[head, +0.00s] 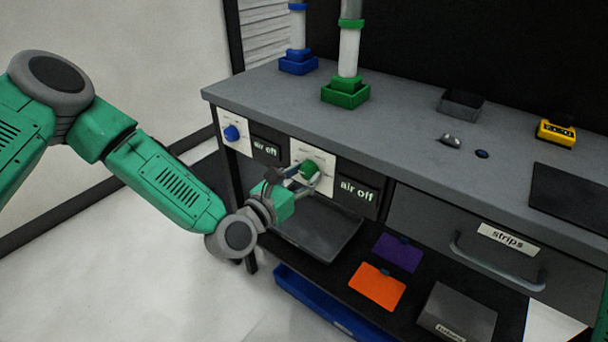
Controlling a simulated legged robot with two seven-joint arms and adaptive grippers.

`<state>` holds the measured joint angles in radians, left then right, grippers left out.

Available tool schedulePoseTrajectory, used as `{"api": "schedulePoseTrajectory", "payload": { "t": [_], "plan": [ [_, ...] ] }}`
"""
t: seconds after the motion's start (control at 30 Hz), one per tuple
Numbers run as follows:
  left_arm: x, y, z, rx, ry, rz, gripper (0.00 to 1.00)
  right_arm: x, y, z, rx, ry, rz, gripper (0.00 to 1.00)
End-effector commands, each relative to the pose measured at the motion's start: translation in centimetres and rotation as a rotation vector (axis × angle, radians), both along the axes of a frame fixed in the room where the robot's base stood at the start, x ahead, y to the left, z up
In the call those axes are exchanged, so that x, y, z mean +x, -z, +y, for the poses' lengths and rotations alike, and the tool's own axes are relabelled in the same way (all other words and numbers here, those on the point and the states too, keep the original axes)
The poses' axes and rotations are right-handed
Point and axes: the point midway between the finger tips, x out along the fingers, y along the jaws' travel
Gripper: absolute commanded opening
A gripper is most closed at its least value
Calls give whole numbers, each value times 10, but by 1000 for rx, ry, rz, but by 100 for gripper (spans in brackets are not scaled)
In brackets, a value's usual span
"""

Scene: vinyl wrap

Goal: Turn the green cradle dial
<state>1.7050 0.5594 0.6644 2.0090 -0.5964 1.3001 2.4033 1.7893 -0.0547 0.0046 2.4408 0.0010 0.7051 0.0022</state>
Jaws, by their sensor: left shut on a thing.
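The green dial (310,168) sits on a white plate on the front of the bench, below the green cradle (345,95) that holds an upright white tube. My left gripper (305,179) is at this dial, its fingers shut on it. The fingers partly hide the dial and its plate. A dark sign (357,191) right of the dial reads "air off". At the right edge of the view a small green part shows, and I cannot tell whether it is my right arm. My right gripper does not show.
A blue dial (232,132) with its own "air off" sign is to the left, below a blue cradle (299,64). A drawer labelled "strips" (507,238) is at the right. A grey tray (318,243), purple and orange sheets and a box lie on the lower shelf.

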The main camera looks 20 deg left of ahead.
Motion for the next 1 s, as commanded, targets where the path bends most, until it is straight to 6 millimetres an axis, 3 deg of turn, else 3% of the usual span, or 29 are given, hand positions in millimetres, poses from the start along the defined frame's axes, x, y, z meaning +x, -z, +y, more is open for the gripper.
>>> {"api": "schedulePoseTrajectory", "payload": {
  "t": [0.37,1.0],
  "plan": [
    [1,0,0,141,-1,-52,6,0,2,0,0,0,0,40],
    [1,-1,0,698,1,-254,6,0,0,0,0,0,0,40]
  ]
}}
